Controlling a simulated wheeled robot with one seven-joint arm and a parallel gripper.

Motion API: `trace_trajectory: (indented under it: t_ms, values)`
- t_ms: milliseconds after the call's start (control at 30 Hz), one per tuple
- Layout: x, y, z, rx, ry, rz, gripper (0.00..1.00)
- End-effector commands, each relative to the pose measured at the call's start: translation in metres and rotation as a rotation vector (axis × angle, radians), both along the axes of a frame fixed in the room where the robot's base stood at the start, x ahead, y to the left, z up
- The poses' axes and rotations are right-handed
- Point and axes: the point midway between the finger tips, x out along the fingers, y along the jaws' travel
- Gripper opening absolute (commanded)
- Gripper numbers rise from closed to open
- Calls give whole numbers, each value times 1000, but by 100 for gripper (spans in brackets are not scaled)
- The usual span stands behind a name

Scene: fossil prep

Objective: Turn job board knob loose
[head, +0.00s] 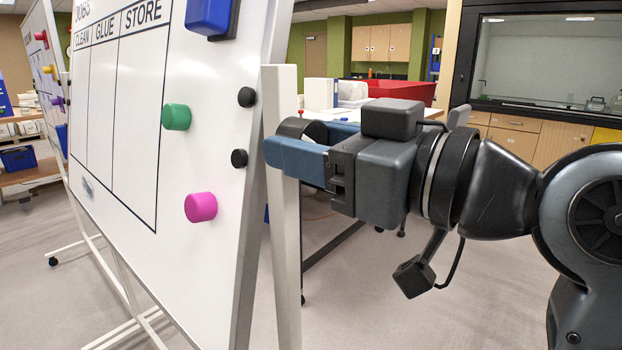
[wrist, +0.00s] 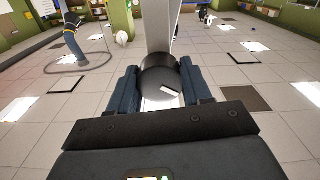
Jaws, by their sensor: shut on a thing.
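The job board (head: 185,110) is a white panel at the left of the head view, with columns headed CLEAN, GLUE and STORE. Its knob (head: 297,127) is a dark round knob by the pale upright post (head: 284,230) at the board's right edge. My gripper (head: 297,142) reaches in from the right, its blue fingers shut on the knob. In the wrist view the black knob (wrist: 158,77) sits between both fingers, with a short white mark slanting across its face. The near finger hides the lower part of the knob in the head view.
Green (head: 176,117) and magenta (head: 201,207) magnets and two small black ones stick to the board. A blue holder (head: 209,16) is at its top. Behind my arm stands a table with a red bin (head: 400,91). Open floor lies beneath.

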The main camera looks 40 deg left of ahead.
Motion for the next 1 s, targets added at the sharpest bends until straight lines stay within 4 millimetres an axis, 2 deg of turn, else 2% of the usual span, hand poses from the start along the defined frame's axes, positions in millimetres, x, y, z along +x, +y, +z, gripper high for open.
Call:
trace_trajectory:
  t_ms: [33,333,900,933,1000]
  values:
    - [1,-1,-6,-3,-30,-1,18]
    - [0,0,-3,-17,-159,0,18]
    - [0,0,-2,-20,-190,0,18]
    - [0,0,-2,-20,-190,0,51]
    - [0,0,-2,-20,-190,0,57]
